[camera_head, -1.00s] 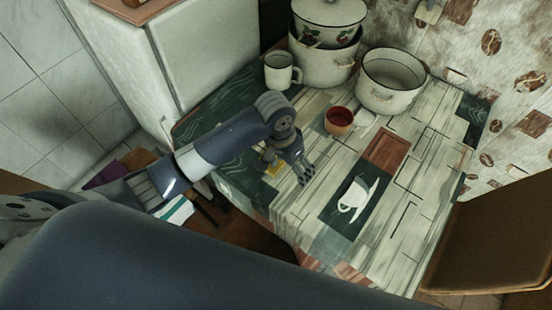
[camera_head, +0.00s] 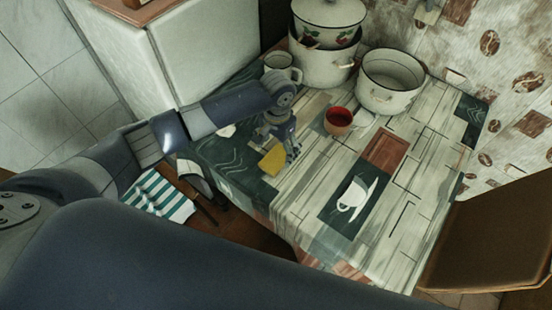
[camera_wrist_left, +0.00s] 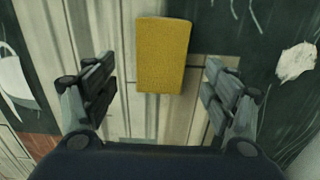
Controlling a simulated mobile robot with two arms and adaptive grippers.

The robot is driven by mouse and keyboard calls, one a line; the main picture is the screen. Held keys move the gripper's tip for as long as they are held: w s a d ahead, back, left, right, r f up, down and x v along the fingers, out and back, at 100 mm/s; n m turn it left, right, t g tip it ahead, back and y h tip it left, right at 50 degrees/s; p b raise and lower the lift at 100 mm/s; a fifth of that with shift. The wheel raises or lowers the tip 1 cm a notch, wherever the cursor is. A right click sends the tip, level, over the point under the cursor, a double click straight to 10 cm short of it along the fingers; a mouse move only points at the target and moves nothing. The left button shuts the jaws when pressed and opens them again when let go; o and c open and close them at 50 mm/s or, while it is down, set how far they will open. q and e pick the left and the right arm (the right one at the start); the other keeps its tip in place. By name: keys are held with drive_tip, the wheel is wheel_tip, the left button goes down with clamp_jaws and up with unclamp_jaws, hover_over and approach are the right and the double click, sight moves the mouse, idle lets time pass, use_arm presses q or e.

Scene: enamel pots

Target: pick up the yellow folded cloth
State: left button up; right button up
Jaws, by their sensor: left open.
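The yellow folded cloth (camera_head: 272,161) lies flat on the patterned tablecloth near the table's left edge. In the left wrist view the cloth (camera_wrist_left: 164,54) is a yellow rectangle, upper middle, ahead of and between the lines of the two fingers. My left gripper (camera_head: 284,152) is over the table beside the cloth, and its arm hides part of the area behind it. In the left wrist view the gripper (camera_wrist_left: 160,95) is open with nothing between its fingers. My right gripper is not in view.
A red-brown cup (camera_head: 338,121) stands right of the gripper. A white mug (camera_head: 279,68), an open enamel pot (camera_head: 390,82) and a stacked lidded pot (camera_head: 325,62) stand at the back. A chair (camera_head: 490,245) is at the right. The front of the table is clear of objects.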

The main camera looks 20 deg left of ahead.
sight(276, 158)
use_arm(q)
drive_tip(key=f, duration=0.3)
drive_tip(key=shift+s+a+f+p, duration=0.1)
drive_tip(key=shift+s+f+p, duration=0.1)
drive_tip(key=shift+f+p, duration=0.15)
drive_tip(key=shift+f, duration=0.35)
drive_tip(key=shift+c, duration=0.4)
drive_tip(key=c, duration=1)
